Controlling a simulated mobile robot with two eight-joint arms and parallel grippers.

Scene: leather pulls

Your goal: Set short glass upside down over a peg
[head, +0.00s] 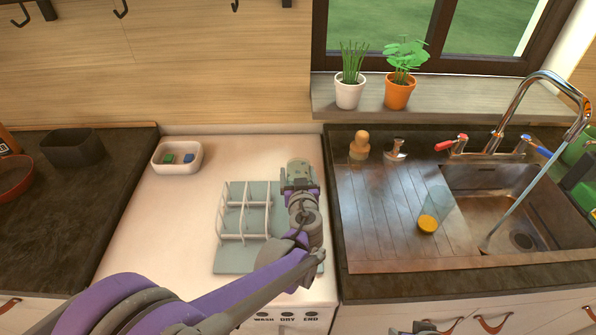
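A white rack with upright pegs and dividers (245,212) stands on a pale teal mat (235,260) on the white counter. My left gripper (299,172) is over the right part of the mat, beside the rack, and points away from me. A rounded grey-green form shows at its far end; I cannot tell whether this is the short glass held in the fingers. A clear glass with a yellow-orange end (429,222) is on the drainboard by the sink basin. Only a small grey part of my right arm shows at the bottom edge.
A white tray (178,157) with a green and a blue block is at the back left. A wooden-knobbed item (359,145) and a dark-handled one (396,149) stand behind the drainboard. The tap (540,105) arches over the sink. The counter left of the mat is clear.

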